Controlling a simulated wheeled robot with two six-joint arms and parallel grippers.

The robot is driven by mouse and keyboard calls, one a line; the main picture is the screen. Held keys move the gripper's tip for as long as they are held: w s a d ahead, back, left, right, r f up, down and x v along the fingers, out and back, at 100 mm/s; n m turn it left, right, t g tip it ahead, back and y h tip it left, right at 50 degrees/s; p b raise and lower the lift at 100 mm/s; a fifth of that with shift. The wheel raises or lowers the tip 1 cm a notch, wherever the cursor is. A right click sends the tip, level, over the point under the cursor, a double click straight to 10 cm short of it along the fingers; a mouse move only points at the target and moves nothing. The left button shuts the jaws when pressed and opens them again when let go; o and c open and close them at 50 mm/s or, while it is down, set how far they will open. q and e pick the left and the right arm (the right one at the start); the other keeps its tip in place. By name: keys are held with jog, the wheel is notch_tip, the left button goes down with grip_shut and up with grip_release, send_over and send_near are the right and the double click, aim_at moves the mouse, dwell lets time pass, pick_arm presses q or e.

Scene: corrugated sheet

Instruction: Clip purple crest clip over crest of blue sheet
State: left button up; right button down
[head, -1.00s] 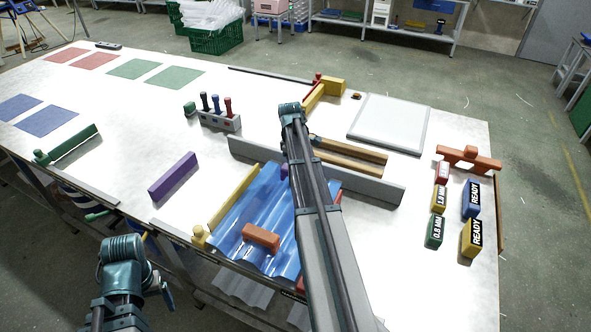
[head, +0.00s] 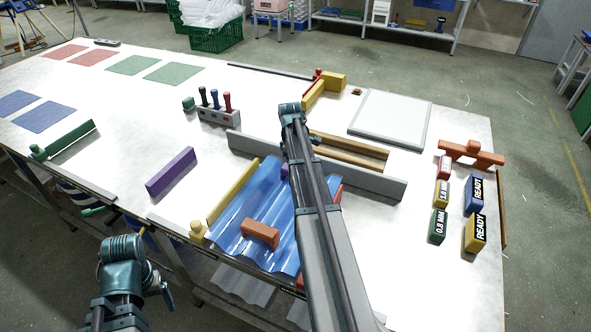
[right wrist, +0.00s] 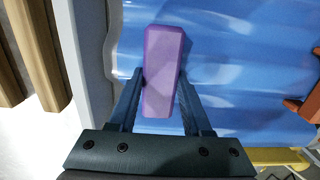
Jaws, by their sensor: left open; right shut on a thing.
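The blue corrugated sheet (head: 244,232) lies on the table near its front edge, partly hidden by my right arm. The purple crest clip (right wrist: 162,68) is between the fingers of my right gripper (right wrist: 160,90), which is shut on it. In the right wrist view the clip appears over the sheet, near the sheet's edge; I cannot tell whether it touches a crest. In the head view only a small part of the clip (head: 285,171) shows beside my right arm. My left gripper (head: 168,298) is open and empty, low at the left, off the table's front edge.
An orange block (head: 260,234) sits on the sheet. A yellow bar (head: 232,191) runs along its left side and a grey rail (head: 370,184) behind it. A longer purple bar (head: 171,173) lies to the left. Labelled blocks (head: 474,194) stand at right.

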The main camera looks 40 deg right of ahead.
jog(key=shift+c, duration=1.3)
grip_release()
jog(key=shift+f, duration=0.1)
notch_tip(320, 180, up, 14)
jog(key=w+p, duration=0.1)
jog(key=p, duration=1.2)
jog(key=shift+a+p, duration=0.25)
jog(key=shift+p, duration=0.15)
jog(key=shift+f, duration=0.3)
jog(key=f+b, duration=0.8)
jog(key=b, duration=0.1)
jog(key=s+f+b, duration=0.1)
jog(key=f+b, duration=0.3)
jog(key=f, duration=0.1)
jog(key=shift+d, duration=0.25)
jog(key=shift+r, duration=0.3)
